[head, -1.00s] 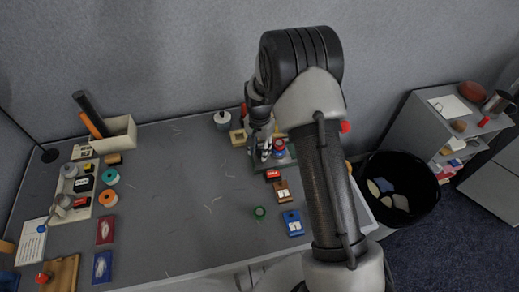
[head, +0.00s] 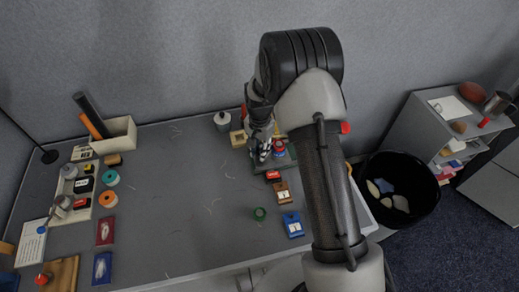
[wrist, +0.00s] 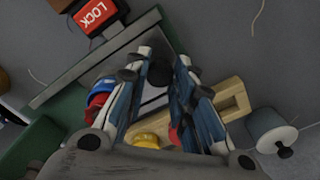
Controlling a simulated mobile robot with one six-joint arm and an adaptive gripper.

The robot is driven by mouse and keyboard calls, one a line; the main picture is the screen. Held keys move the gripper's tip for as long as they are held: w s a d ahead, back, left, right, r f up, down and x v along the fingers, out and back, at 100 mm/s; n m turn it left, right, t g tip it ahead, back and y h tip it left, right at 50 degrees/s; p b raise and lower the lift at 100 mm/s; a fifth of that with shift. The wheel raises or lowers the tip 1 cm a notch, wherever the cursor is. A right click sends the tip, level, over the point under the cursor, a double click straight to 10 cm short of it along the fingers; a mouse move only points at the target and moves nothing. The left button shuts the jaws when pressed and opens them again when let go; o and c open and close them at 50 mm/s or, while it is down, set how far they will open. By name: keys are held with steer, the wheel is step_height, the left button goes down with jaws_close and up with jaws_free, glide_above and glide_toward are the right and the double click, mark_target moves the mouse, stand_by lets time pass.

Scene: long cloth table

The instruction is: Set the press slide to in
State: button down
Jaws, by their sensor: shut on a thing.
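The press has a green base (head: 287,158) at the back right of the table, partly hidden by my arm. In the wrist view its green base (wrist: 62,135) and a long grey rail (wrist: 90,62) show. My gripper (head: 262,153) is over the left part of the press, pointing down. In the wrist view my gripper (wrist: 163,62) is shut on a dark knob (wrist: 160,75), which I take to be the slide's handle. The fingers hide most of the slide, so I cannot tell its exact position.
A red LOCK block (wrist: 95,14) lies beside the rail. Blue and red round pieces (wrist: 101,93), a yellow piece (wrist: 147,140) and a wooden block (wrist: 232,97) are close around my fingers. A grey-white spool (wrist: 272,131) stands nearby. The middle of the table (head: 185,200) is mostly clear.

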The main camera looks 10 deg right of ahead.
mark_target(279, 144)
steer(key=d, duration=0.7)
steer(key=shift+p, duration=0.3)
steer(key=c, duration=1.6)
jaws_free()
steer(key=shift+r, duration=0.1)
step_height(279, 144, up, 12)
steer(key=shift+c, duration=0.2)
